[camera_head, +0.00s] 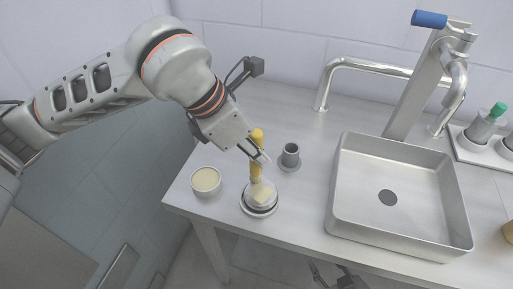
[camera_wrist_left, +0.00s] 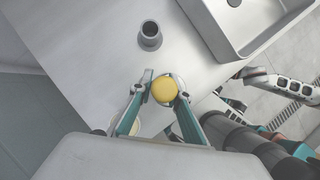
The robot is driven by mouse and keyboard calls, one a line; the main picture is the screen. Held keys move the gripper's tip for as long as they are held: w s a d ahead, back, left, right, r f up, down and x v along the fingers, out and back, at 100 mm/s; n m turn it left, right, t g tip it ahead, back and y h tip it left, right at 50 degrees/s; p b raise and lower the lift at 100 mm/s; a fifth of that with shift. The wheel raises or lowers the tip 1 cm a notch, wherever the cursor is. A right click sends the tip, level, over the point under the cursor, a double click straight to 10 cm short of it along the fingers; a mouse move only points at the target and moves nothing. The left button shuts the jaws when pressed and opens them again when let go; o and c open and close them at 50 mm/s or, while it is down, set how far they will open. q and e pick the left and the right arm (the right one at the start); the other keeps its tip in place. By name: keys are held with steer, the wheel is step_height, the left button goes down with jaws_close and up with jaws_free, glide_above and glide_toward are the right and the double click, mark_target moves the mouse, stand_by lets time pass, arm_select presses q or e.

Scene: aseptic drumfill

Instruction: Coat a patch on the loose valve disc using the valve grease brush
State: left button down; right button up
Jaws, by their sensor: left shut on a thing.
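The valve grease brush has a yellow handle (camera_head: 257,137) and stands nearly upright in my left gripper (camera_head: 260,158), which is shut on it. Its lower end is at the loose valve disc (camera_head: 260,207), a round metal disc near the table's front edge. A pale yellowish patch (camera_head: 263,190) shows on the disc at the brush end; I cannot tell bristles from grease there. In the left wrist view the handle's round top (camera_wrist_left: 164,90) sits between the fingertips and hides most of the disc. My right gripper (camera_head: 332,276) is low at the bottom edge, partly cut off.
A pot of pale yellow grease (camera_head: 206,179) stands left of the disc. A small grey cup-like holder (camera_head: 290,155) stands behind it to the right. A steel sink (camera_head: 345,215) and a tall tap (camera_head: 425,85) are to the right. A rack with bottles (camera_head: 480,140) is at far right.

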arm_select(q)
steer(key=shift+s, duration=0.1)
steer(key=shift+s+a+r, duration=0.1)
steer(key=shift+s+a, duration=0.05)
steer(key=shift+s, duration=0.65)
steer(key=shift+s+a, duration=0.15)
steer(key=shift+s, duration=0.65)
steer(key=shift+s+a, duration=0.15)
steer(key=shift+s, duration=1.25)
steer(key=shift+s+b, duration=0.1)
steer(key=shift+b, duration=0.2)
steer(key=shift+w+d+b, duration=0.15)
steer(key=shift+w+b, duration=0.1)
steer(key=shift+w, duration=0.5)
steer(key=shift+w+d+b, duration=0.1)
steer(key=shift+w+b, duration=0.1)
steer(key=shift+w, duration=0.55)
steer(key=shift+w+d, duration=0.15)
steer(key=shift+w, duration=0.75)
steer(key=shift+w+d, duration=0.1)
steer(key=shift+w, duration=0.75)
arm_select(e)
steer(key=f, duration=0.1)
steer(key=s+f, duration=0.1)
steer(key=f, duration=0.1)
arm_select(q)
steer(key=shift+r, duration=0.1)
arm_select(e)
steer(key=shift+r, duration=0.1)
